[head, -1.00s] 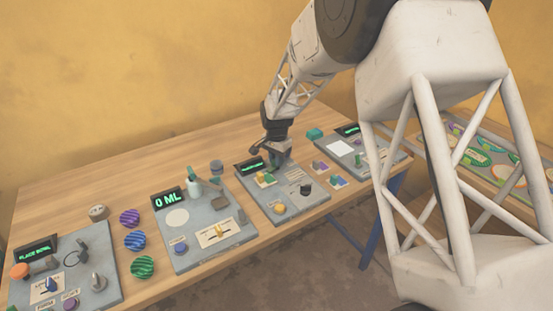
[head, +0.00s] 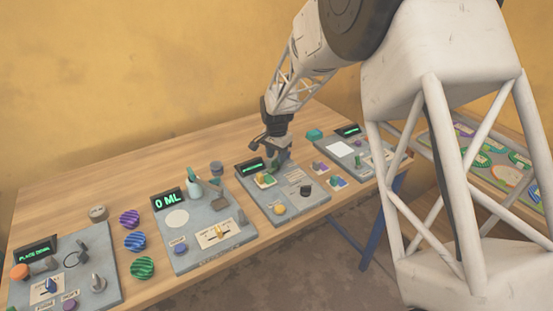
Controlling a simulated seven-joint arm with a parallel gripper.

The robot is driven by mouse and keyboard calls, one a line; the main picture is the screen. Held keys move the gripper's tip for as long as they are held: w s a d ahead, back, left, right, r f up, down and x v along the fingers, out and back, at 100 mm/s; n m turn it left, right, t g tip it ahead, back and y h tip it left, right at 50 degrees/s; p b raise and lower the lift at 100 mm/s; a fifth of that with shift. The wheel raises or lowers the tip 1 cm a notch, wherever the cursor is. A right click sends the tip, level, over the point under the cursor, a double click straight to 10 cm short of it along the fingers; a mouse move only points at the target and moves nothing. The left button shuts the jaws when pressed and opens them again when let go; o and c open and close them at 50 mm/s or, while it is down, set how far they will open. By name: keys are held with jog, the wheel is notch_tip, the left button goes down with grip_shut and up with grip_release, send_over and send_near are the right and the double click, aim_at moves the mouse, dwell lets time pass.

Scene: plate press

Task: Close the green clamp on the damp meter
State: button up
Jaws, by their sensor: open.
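My gripper (head: 278,153) is open and points down over the back of the third grey panel (head: 310,198) from the left. This panel has a small green-lit display (head: 253,165), too small to read. A small greyish-green part (head: 286,163) stands at the panel's back edge, right beside my fingertips. It may be the green clamp, but its position and any contact with my fingers are unclear. Colored pieces (head: 265,181), a yellow knob (head: 279,209) and a black knob (head: 306,191) sit on the same panel.
To the left stand a panel reading 0 ML (head: 168,199), striped balls (head: 135,241) and another panel (head: 37,252).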

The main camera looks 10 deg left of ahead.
aim_at(276, 158)
jog(key=shift+r, duration=2.9)
jog(key=s+d+r+n+t, duration=0.1)
jog(key=s+d+r, duration=0.75)
jog(key=d, duration=0.35)
jog(key=s+d+r+n, duration=0.1)
jog(key=s+d+r, duration=0.7)
jog(key=s+d, duration=0.7)
jog(key=s, duration=0.4)
jog(key=s+d+n+t, duration=0.1)
jog(key=s+d, duration=0.4)
jog(key=s, duration=0.4)
jog(key=s+d+f+n, duration=0.1)
jog(key=s+d, duration=0.4)
jog(key=s, duration=0.4)
jog(key=shift+t, duration=0.3)
